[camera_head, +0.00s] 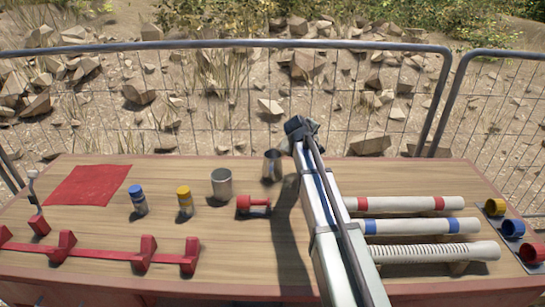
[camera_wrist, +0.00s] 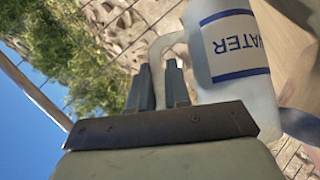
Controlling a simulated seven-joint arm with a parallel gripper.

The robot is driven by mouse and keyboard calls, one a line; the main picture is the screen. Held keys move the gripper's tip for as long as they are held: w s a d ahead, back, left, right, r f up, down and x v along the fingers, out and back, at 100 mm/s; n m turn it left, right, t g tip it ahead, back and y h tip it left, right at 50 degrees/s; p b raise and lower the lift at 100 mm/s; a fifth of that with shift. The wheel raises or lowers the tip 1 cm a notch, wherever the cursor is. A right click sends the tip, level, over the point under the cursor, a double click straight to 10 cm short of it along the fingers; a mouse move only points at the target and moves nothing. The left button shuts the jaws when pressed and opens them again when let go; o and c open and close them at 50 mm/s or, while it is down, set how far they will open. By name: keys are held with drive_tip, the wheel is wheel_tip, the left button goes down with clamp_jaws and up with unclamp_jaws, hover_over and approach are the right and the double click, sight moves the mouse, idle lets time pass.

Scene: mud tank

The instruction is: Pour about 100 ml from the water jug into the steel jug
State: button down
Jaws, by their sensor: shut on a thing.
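The water jug (camera_wrist: 235,85) is white with blue bands and the word WATER. It fills the right of the wrist view and is tilted, its lettering slanted against the horizon. My gripper (camera_wrist: 160,68) is shut on its handle (camera_wrist: 168,42). In the head view my arm hides the grip, and I cannot clearly make out the jug. The steel jug (camera_head: 272,166) is a small dark metal vessel standing upright on the table, just left of my arm. I cannot see any stream of water or the level inside either jug.
A red cloth (camera_head: 87,185) and red rack (camera_head: 100,254) lie farther left. White tubes (camera_head: 415,226) lie right.

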drive_tip(key=shift+f, duration=0.1)
idle(0.7)
drive_tip(key=shift+w+d+f+m+g+y, duration=0.1)
drive_tip(key=shift+d+f+m+g+y, duration=0.25)
drive_tip(key=shift+f+y, duration=0.45)
drive_tip(key=shift+w+d+f+m+g+y, duration=0.15)
drive_tip(key=shift+d+f+m+y, duration=0.3)
drive_tip(key=shift+f, duration=0.6)
drive_tip(key=shift+d+f+m+y, duration=0.3)
drive_tip(key=shift+d+f+y, duration=0.55)
drive_tip(key=shift+d+f, duration=0.1)
drive_tip(key=shift+w+d+f+m+g+y+b, duration=0.1)
drive_tip(key=shift+d+f+m+g+y+b, duration=0.1)
drive_tip(key=shift+d+f+m+y, duration=0.4)
drive_tip(key=shift+w+d+f+m+g+y+b, duration=0.1)
drive_tip(key=shift+w+d+f+m+g+y, duration=0.2)
drive_tip(key=shift+f+y, duration=0.45)
drive_tip(key=shift+s+d+f+m+g+y+b, duration=0.1)
drive_tip(key=shift+d+f+m+y, duration=0.3)
drive_tip(key=shift+y, duration=0.45)
drive_tip(key=shift+d+f, duration=0.1)
drive_tip(key=shift+f, duration=0.05)
